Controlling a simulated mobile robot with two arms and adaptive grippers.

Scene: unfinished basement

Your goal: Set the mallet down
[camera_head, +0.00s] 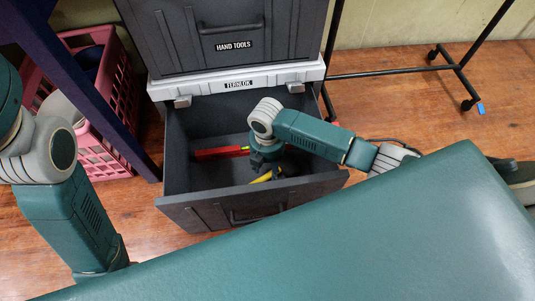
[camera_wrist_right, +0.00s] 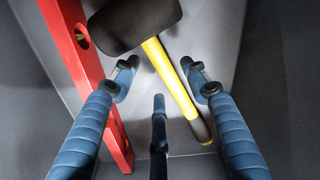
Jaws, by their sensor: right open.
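The mallet has a black head and a yellow handle with a dark end. In the right wrist view its black head (camera_wrist_right: 135,22) is at the top and its yellow handle (camera_wrist_right: 168,75) slants down to the right. It appears to lie on the drawer floor. In the head view only a bit of the yellow handle (camera_head: 261,178) shows; my right gripper hides much of the rest. My right gripper (camera_wrist_right: 161,76) is open, reaching down into the drawer, with the handle between its fingertips and a gap on both sides. My left gripper is out of view.
The open grey drawer (camera_head: 205,178) also holds a red level (camera_head: 218,153), left of the mallet. A closed drawer labelled HAND TOOLS (camera_head: 225,35) is above. A pink crate (camera_head: 105,160) stands at left, a black wheeled rack (camera_head: 400,72) at right.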

